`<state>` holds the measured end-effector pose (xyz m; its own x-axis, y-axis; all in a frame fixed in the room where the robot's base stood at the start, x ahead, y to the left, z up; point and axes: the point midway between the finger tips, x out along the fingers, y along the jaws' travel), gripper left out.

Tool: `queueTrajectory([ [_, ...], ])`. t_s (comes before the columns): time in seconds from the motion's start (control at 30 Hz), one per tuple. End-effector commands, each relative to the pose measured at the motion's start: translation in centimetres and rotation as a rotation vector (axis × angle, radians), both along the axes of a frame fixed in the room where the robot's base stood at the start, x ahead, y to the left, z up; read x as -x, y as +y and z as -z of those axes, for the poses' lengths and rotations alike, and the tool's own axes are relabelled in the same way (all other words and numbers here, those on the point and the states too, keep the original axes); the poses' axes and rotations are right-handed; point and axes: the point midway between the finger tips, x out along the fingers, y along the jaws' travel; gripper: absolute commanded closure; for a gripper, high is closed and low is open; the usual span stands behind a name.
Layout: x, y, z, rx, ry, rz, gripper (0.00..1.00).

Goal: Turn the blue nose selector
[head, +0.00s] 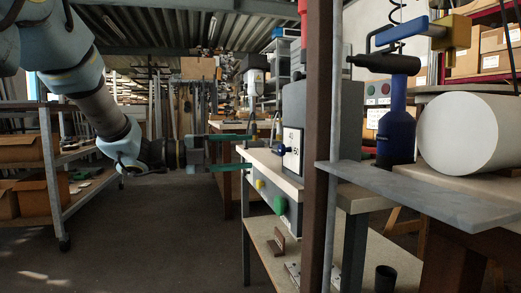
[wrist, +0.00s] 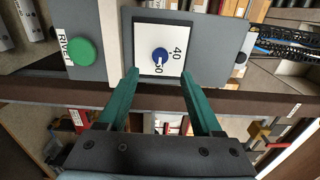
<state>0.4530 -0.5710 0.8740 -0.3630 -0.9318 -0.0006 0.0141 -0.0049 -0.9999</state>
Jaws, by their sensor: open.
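The blue nose selector (wrist: 160,55) is a small round knob on a white square plate (wrist: 170,38) with printed numbers; 40 is legible, and the knob partly covers another number. In the head view the selector (head: 279,149) shows side-on on the grey machine (head: 308,112). My gripper (head: 250,151) points at it from the left, with its green fingers apart and empty. In the wrist view the gripper (wrist: 159,73) has one fingertip on each side of the knob's line, short of the knob in the picture. I see no contact with it.
A green button (wrist: 85,52) sits left of the plate in the wrist view. A yellow button (head: 259,184) is on the bench front below. The floor (head: 150,230) below my arm is clear.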

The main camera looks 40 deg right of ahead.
Motion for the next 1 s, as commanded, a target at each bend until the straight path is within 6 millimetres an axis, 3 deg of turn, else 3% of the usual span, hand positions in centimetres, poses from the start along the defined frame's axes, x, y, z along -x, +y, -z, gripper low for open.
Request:
queueTrajectory([
  [0.2, -0.8, 2.0, 0.0, -0.001, -0.001, -0.001, 0.34],
  [0.8, -1.1, 2.1, 0.1, -0.004, 0.005, -0.015, 0.34],
  [0.9, -3.0, 2.3, 0.5, -0.031, 0.045, -0.115, 0.34],
  [1.0, -7.4, 3.5, 1.6, -0.089, 0.145, -0.341, 0.34],
])
